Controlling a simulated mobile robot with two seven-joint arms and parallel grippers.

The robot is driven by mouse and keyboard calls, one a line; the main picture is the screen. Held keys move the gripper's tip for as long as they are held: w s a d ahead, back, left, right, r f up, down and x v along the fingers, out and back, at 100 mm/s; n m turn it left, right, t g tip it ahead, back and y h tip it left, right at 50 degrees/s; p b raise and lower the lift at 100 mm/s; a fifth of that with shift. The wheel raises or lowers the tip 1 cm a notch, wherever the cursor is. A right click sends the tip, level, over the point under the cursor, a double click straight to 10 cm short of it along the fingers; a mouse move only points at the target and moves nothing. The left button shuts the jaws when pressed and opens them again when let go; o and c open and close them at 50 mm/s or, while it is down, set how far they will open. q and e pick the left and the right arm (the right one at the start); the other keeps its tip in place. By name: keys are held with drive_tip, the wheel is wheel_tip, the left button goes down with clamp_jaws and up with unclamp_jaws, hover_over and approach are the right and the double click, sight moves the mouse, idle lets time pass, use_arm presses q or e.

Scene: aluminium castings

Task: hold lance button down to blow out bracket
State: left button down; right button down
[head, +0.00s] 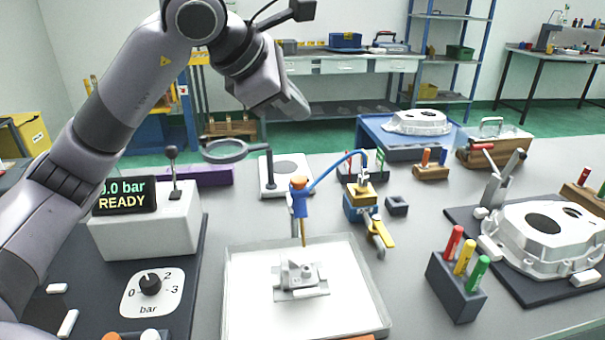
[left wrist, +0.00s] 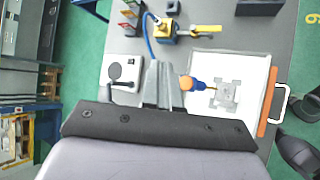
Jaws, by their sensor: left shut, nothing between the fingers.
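The air lance (head: 299,208) has a blue body, an orange button (head: 298,183) on top and a thin brown nozzle pointing down. It stands upright at the far edge of a white tray (head: 240,315). The grey metal bracket (head: 300,280) lies in the tray, just in front of the nozzle. My left gripper (head: 296,107) is shut and empty, high above and behind the lance, apart from it. In the left wrist view, the shut fingers (left wrist: 161,80) show beside the lance's orange button (left wrist: 187,82), with the bracket (left wrist: 228,97) beyond. My right gripper is out of view.
A blue hose (head: 335,168) links the lance to a blue and yellow valve block (head: 360,203). A magnifier (head: 224,151) stands left of the lance. A display box (head: 125,195) reads READY. A marker holder (head: 455,287) and a large casting (head: 540,235) stand at right.

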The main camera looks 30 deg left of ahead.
use_arm(q)
drive_tip(key=b, duration=0.6)
hover_over(295, 181)
wheel_tip(295, 181, down, 8)
drive_tip(key=shift+r, duration=0.2)
drive_tip(key=shift+f+b, duration=0.6)
drive_tip(key=shift+b, duration=0.1)
idle(1.0)
drive_tip(key=shift+f, duration=0.1)
drive_tip(key=shift+f+b, duration=0.35)
drive_tip(key=shift+b, duration=0.05)
